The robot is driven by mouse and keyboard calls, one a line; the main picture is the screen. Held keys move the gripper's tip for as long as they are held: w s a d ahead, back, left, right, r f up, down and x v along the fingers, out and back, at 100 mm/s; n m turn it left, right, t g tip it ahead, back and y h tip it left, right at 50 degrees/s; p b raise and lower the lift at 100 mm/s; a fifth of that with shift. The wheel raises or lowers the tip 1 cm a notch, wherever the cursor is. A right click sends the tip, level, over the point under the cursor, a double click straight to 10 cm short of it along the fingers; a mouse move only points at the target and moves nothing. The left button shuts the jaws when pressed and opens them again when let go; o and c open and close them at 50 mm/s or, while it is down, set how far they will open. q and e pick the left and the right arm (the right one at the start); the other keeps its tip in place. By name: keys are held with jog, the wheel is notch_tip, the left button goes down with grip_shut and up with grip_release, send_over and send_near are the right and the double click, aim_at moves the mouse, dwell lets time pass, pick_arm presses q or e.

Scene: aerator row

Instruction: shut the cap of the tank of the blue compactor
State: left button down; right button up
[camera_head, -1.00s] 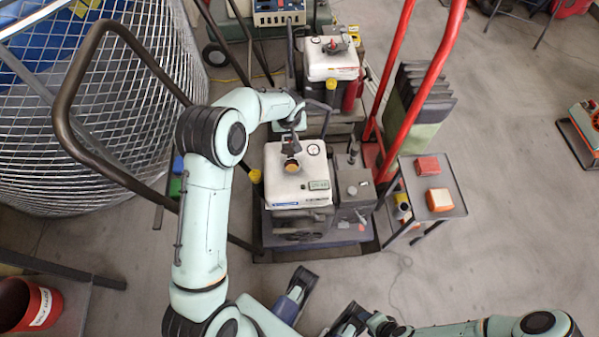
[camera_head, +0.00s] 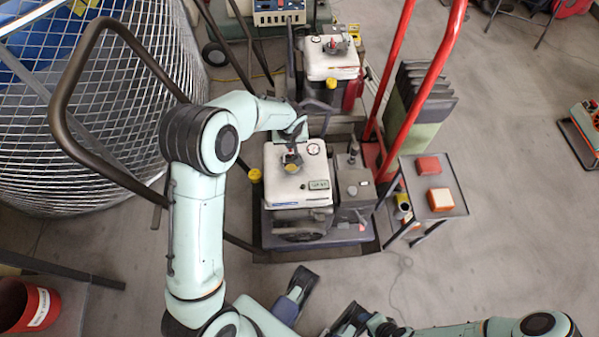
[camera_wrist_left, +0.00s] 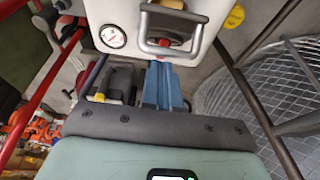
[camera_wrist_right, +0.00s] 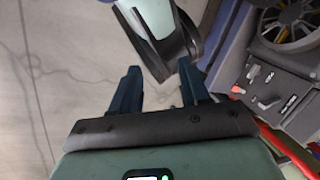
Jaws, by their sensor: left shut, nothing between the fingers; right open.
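The near compactor has a white tank (camera_head: 297,185) with a blue-marked front label. Contact is unclear. My right gripper (camera_wrist_right: 155,78) is open and empty, away from the tank.
A yellow round knob (camera_head: 254,175) sits beside the tank. A similar machine (camera_head: 331,62) with a red label stands behind. A red frame (camera_head: 425,85) and a side tray (camera_head: 455,195) with two blocks are right; a wire cage (camera_head: 110,120) is left.

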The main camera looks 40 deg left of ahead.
pick_arm(q)
jog(key=shift+s+d+r+b, duration=0.1)
jog(key=shift+s+d+b, duration=0.2)
jog(key=shift+s+d, duration=0.65)
jog(key=shift+s, duration=0.15)
jog(key=shift+s+d+f+b, duration=0.45)
jog(key=shift+s+d+b, duration=0.1)
jog(key=shift+s+b, duration=0.15)
jog(key=shift+s+d+f+b, duration=0.5)
jog(key=shift+s+b, duration=0.1)
jog(key=shift+b, duration=0.2)
jog(key=shift+r, duration=0.1)
notch_tip(320, 180, up, 9)
jog(key=p, duration=0.5)
jog(key=shift+f+p, duration=0.2)
jog(key=shift+p, duration=0.15)
